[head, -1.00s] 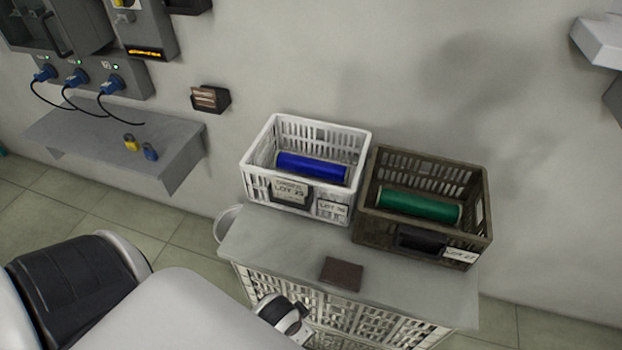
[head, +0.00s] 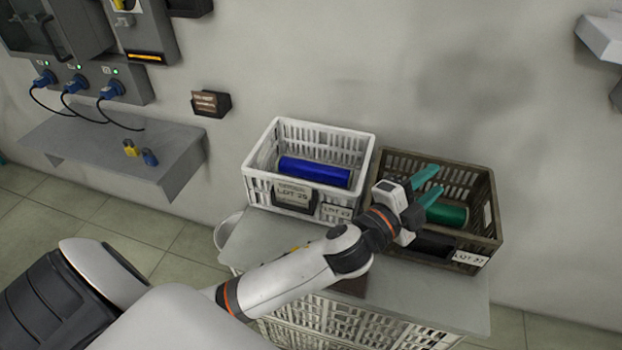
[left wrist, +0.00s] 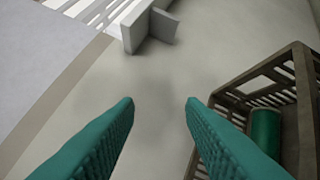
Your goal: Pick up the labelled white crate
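The white crate (head: 328,189) stands upright on the grey-topped stand, left of the brown crate (head: 490,215). It holds a blue spool (head: 314,170). It has a label (head: 294,194) reading LOT with an unclear number above a dark front handle opening, and a smaller label (head: 337,212) at its front right corner. My left gripper (head: 437,181) is open and empty, above the brown crate and right of the white crate. Its teal fingers stand apart in the left wrist view (left wrist: 160,103). The white crate cannot be made out for certain there. My right gripper is not in view.
The brown crate holds a green spool (head: 446,214) and has its own label (head: 470,258). My left arm crosses the front of the stand top (head: 455,287). A wall shelf (head: 105,150) with small yellow and blue items is at the left. The wall rises behind the crates.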

